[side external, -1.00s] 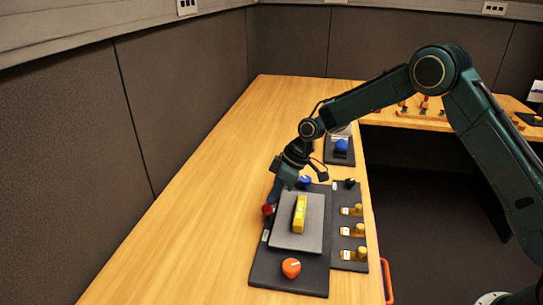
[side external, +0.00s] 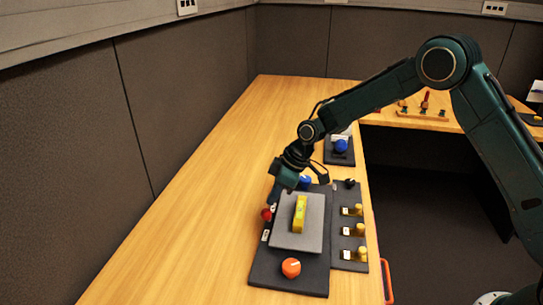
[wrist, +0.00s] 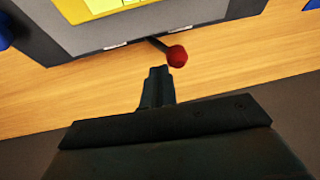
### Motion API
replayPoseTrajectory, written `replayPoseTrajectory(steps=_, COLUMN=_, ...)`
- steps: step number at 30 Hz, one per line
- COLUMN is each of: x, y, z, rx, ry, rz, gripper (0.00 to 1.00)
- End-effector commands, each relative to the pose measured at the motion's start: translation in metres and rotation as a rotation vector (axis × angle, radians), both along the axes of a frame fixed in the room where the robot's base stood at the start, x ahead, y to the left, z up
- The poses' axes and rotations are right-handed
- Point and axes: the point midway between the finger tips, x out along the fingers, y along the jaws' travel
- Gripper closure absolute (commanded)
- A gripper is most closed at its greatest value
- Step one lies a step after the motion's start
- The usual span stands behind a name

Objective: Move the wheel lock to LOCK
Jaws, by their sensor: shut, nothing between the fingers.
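A short dark lever with a red ball knob (side external: 266,214) sticks out from the left edge of the dark trackball panel (side external: 262,275); it appears to be the wheel lock. In the wrist view the red knob (wrist: 177,56) stands out from the panel edge between two small white labels, too small to read. My gripper (side external: 273,198) is shut and empty, just beyond the knob in the side view. In the wrist view my gripper's tips (wrist: 157,72) are beside and below the knob, with a small apparent gap. Contact cannot be confirmed.
The panel carries a grey raised plate (side external: 284,240) with a yellow piece (side external: 299,214), an orange knob (side external: 291,267) in front and a blue knob (side external: 305,180) behind. A side panel at right holds several yellow pegs (side external: 359,229). The wooden table (side external: 190,225) is clear at left.

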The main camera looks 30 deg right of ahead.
Motion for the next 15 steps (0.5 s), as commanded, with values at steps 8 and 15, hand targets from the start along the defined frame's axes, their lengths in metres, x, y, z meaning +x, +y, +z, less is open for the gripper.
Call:
replayPoseTrajectory(steps=8, x=0.013, y=-0.024, z=0.025, rx=-0.001, ry=-0.004, rz=-0.003, gripper=1.00)
replayPoseTrajectory(steps=15, x=0.001, y=-0.036, z=0.063, rx=-0.001, ry=-0.005, rz=-0.002, gripper=1.00)
